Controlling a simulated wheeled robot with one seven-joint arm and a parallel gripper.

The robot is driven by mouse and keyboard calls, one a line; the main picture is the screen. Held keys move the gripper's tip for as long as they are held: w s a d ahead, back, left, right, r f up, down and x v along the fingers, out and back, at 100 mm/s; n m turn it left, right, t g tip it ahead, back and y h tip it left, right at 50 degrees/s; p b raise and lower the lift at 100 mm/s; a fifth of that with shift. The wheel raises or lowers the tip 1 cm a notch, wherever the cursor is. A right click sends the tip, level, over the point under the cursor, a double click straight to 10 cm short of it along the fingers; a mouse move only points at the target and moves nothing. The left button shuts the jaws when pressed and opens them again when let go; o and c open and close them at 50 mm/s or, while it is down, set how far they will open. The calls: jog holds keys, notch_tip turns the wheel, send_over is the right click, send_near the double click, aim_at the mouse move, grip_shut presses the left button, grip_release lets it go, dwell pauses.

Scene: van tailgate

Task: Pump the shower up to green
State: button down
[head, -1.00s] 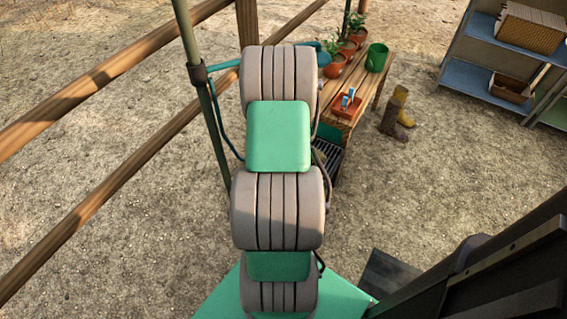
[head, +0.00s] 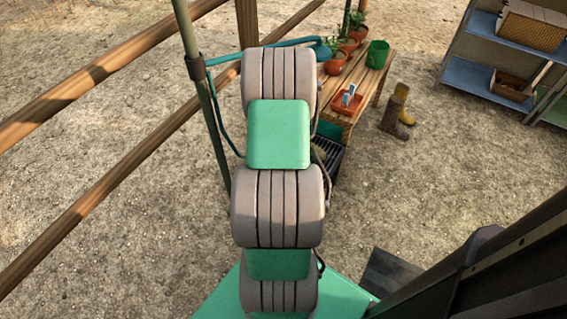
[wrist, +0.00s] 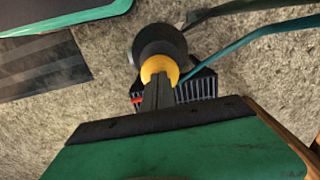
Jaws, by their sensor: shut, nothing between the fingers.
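In the wrist view, my gripper (wrist: 158,85) has dark fingers, shut, ending against or just above a yellow disc (wrist: 159,66) on a round black part (wrist: 160,42). This looks like the top of the pump; whether they touch I cannot tell. A small red patch (wrist: 137,100) shows beside the fingers. No gauge dial or green mark is readable. In the head view my arm hides my gripper and most of the pump. A teal pipe (head: 285,43) with a rounded teal head (head: 322,52) and a hose (head: 221,125) hang by a green post (head: 197,75).
A wooden bench (head: 362,75) holds potted plants, a green bucket (head: 376,54) and an orange tray (head: 346,102). A slatted black crate (head: 329,155) is below. Boots (head: 396,112) stand right, a shelf (head: 482,80) farther right. A wooden fence (head: 95,90) crosses the left; gravel between is clear.

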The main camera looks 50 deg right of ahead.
jog(key=shift+f+b, duration=0.5)
jog(key=shift+f, duration=0.6)
jog(key=shift+r, duration=0.15)
notch_tip(320, 180, up, 5)
jog(key=p, duration=0.4)
